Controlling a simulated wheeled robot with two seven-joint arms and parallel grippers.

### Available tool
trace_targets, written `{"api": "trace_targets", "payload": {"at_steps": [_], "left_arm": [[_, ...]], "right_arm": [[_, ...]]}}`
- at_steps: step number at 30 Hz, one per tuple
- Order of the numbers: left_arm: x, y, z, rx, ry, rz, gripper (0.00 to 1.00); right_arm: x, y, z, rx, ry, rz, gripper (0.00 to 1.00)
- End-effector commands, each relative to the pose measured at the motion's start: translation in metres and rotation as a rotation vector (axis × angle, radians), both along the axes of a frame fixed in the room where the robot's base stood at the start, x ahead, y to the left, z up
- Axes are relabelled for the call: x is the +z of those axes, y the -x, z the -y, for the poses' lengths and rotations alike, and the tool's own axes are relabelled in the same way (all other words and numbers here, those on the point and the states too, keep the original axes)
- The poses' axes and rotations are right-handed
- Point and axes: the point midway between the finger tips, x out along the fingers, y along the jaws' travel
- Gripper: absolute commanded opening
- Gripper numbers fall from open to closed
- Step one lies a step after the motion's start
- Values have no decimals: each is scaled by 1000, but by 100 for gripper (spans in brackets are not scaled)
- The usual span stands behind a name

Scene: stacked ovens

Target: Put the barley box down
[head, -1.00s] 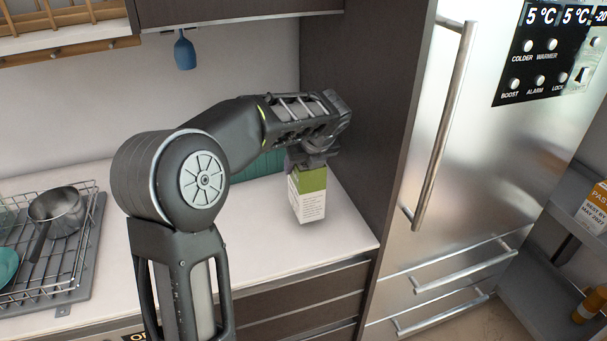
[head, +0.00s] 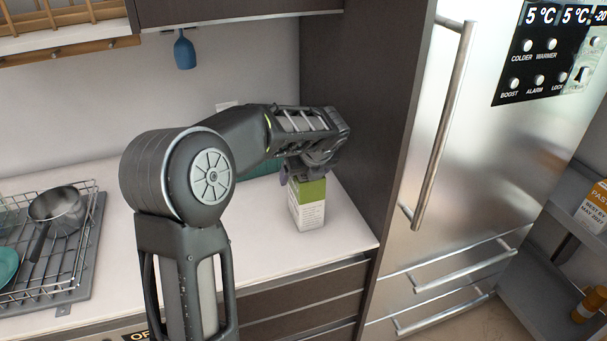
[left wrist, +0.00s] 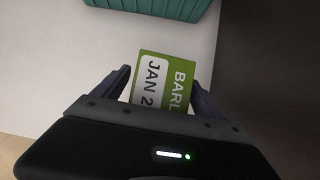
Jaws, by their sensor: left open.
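The barley box (head: 308,205) is green on top and white with print below. It stands upright on the white counter (head: 255,225), near the dark side panel by the fridge. My left gripper (head: 303,176) is right above the box, pointing down. In the left wrist view the box's green label (left wrist: 165,85) shows part of the word "BARLEY" and a date. The left gripper's two fingers (left wrist: 165,95) are spread on either side of the box, with some space between the fingers and its sides. My right gripper is not seen.
A teal ribbed container (left wrist: 165,8) stands behind the box, mostly hidden by my arm in the head view. The steel fridge (head: 480,130) is at the right.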

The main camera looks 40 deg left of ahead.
Motion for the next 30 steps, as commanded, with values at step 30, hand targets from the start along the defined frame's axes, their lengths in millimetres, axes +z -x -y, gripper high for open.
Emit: {"api": "trace_targets", "payload": {"at_steps": [30], "left_arm": [[102, 37, 53, 0, 0, 0, 82]], "right_arm": [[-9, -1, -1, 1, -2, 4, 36]]}}
